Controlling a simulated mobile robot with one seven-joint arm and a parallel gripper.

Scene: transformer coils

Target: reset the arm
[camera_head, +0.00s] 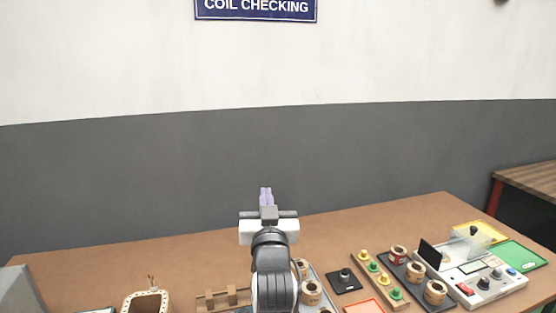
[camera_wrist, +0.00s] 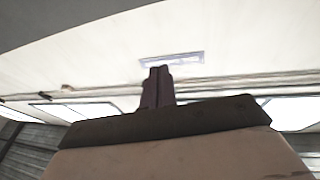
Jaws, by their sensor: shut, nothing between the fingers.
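My gripper (camera_head: 266,196) is held up in front of the grey wall, above the far part of the brown table (camera_head: 200,261). Its two purple fingers are together with nothing between them. In the wrist view the shut fingers (camera_wrist: 157,86) point up past the dark gripper body, toward the pale wall and ceiling. My arm hides part of the table and of a grey tray with coils behind it.
Several coils (camera_head: 311,292) stand near my arm. To the right are a wooden strip with green and yellow pegs (camera_head: 373,267), a dark coil tray (camera_head: 415,273) and a testing device (camera_head: 484,285). A wooden holder (camera_head: 147,301) stands at the left. The table's back left is clear.

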